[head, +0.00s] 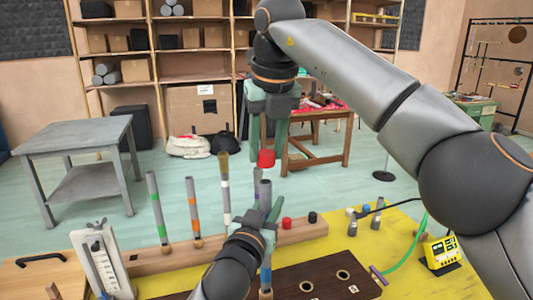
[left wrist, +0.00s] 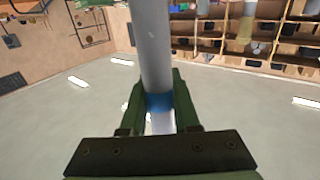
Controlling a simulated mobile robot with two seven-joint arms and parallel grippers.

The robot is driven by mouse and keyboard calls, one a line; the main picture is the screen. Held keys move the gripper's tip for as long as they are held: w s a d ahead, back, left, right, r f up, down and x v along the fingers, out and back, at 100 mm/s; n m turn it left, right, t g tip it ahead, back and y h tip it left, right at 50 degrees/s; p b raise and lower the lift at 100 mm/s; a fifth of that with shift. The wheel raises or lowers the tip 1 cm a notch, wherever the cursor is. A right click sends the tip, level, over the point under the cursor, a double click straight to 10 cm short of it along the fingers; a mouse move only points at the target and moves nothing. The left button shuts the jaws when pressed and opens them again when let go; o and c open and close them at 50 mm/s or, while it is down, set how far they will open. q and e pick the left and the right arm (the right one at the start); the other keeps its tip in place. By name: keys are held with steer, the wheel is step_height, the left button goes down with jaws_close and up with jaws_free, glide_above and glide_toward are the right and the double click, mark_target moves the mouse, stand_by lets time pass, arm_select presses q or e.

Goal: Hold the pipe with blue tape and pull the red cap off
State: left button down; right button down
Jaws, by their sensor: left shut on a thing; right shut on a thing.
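The pipe with blue tape (head: 265,187) stands upright, its lower end near the dark board. My left gripper (head: 264,218) is shut around it below its top. In the left wrist view the grey pipe (left wrist: 154,45) runs between the fingers (left wrist: 160,105), with the blue tape (left wrist: 159,103) at the grip. My right gripper (head: 267,148) is above, fingers pointing down, shut on a red cap (head: 266,159). The cap appears just above the pipe's top, with a small gap between them.
Pipes with green (head: 155,205) and orange tape (head: 193,208) stand in a wooden rail (head: 160,262). Another red cap (head: 287,223) and a black cap (head: 312,217) sit farther right. A dark board (head: 318,278) with holes and a yellow meter (head: 440,254) lie on the yellow mat (head: 400,286).

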arm_select(q)
steer(key=c, duration=0.6)
jaws_free()
